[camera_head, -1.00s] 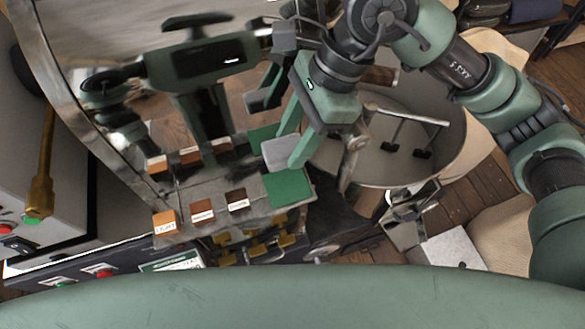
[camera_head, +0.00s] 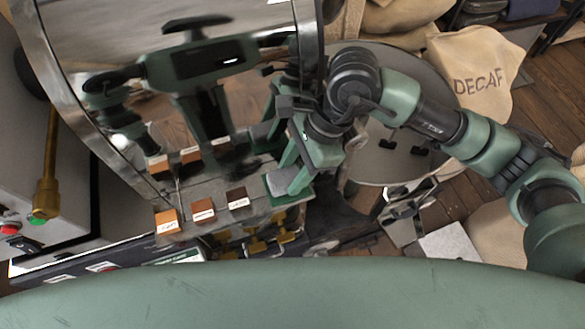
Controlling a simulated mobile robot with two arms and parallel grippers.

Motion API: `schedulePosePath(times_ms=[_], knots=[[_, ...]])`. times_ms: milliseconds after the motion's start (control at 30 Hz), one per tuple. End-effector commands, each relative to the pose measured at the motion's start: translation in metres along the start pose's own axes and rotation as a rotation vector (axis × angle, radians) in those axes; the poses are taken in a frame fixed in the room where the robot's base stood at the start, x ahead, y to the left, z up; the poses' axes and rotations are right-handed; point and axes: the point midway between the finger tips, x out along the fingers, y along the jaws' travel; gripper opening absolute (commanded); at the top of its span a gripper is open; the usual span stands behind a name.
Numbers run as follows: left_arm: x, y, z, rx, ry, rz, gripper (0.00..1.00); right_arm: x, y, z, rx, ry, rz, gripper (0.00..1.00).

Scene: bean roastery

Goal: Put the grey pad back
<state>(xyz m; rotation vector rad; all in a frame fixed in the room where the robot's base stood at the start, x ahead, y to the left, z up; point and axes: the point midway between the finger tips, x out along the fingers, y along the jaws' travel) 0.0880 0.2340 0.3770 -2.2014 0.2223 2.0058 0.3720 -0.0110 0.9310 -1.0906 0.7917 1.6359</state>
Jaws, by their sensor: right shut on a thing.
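My right gripper (camera_head: 290,183) is at the right end of a metal shelf (camera_head: 220,222) in the middle of the camera_head view. It points down and is shut on the flat grey pad (camera_head: 283,180). The pad is over a green square (camera_head: 292,198) on the shelf and covers much of it. I cannot tell whether the pad touches the green square. My left gripper is not in view.
Labelled orange (camera_head: 168,220), brown (camera_head: 203,210) and dark brown (camera_head: 238,198) blocks stand left of the green square. A polished curved metal front (camera_head: 110,50) rises behind and mirrors the shelf. A round metal bin (camera_head: 390,165) is at right.

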Motion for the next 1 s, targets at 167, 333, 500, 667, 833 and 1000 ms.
schedulePosePath(times_ms=[167,333,500,667,833,1000], knots=[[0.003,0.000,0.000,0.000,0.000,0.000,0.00,0.001,0.000,-0.001,0.000,0.000,0.000,0.59],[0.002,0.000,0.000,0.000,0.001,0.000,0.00,0.001,0.000,0.000,0.000,0.000,0.000,0.62],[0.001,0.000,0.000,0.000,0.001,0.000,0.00,0.000,0.000,0.000,0.000,0.000,0.000,0.62],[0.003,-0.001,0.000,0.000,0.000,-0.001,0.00,-0.012,-0.002,-0.001,0.001,0.000,-0.004,0.62],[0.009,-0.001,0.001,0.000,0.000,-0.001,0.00,-0.047,-0.002,-0.001,-0.001,0.001,-0.007,0.62],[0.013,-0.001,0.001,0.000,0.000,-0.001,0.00,-0.083,-0.001,-0.001,0.000,0.001,-0.005,0.62]])
